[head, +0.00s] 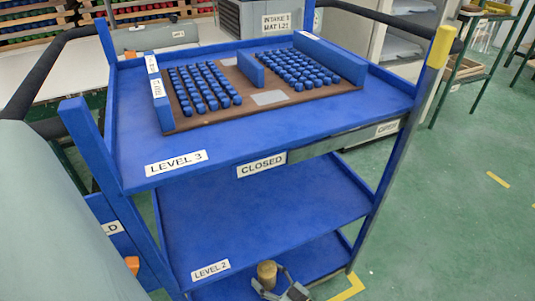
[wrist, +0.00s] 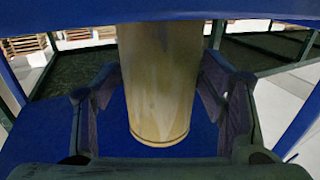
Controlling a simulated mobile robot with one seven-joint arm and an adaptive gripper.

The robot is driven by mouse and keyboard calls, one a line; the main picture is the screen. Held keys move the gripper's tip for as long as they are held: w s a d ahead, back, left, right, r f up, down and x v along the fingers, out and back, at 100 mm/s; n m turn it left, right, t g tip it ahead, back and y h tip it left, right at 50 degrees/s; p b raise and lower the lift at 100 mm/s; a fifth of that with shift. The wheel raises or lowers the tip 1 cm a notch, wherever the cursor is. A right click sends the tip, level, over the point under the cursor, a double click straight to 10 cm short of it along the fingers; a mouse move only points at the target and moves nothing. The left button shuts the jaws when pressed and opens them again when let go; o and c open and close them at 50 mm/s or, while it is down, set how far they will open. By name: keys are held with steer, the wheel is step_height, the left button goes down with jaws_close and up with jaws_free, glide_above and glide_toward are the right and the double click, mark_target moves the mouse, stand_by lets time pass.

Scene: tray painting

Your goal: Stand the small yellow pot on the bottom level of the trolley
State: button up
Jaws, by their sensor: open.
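The small yellow pot (head: 267,272) is a dull yellow-tan cylinder. It is upright at the front of the trolley's bottom level (head: 322,258), below the LEVEL 2 shelf. In the wrist view the pot (wrist: 160,85) is between the two fingers of my gripper (wrist: 165,105), with a gap on each side. Its base appears to rest on the blue surface, and its top is cut off by a blue edge above. In the head view my gripper (head: 280,284) is open around the pot, partly cut off by the frame's bottom edge.
The blue trolley (head: 285,128) has a LEVEL 3 top with a brown tray (head: 262,98) of several small blue pieces. The LEVEL 2 shelf (head: 255,210) looks empty and overhangs the pot. Blue corner posts stand at the sides.

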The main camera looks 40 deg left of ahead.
steer(key=shift+d+r, duration=0.1)
steer(key=shift+r, duration=0.1)
steer(key=d, duration=1.1)
steer(key=shift+d, duration=0.4)
steer(key=shift+f, duration=0.1)
stand_by(0.6)
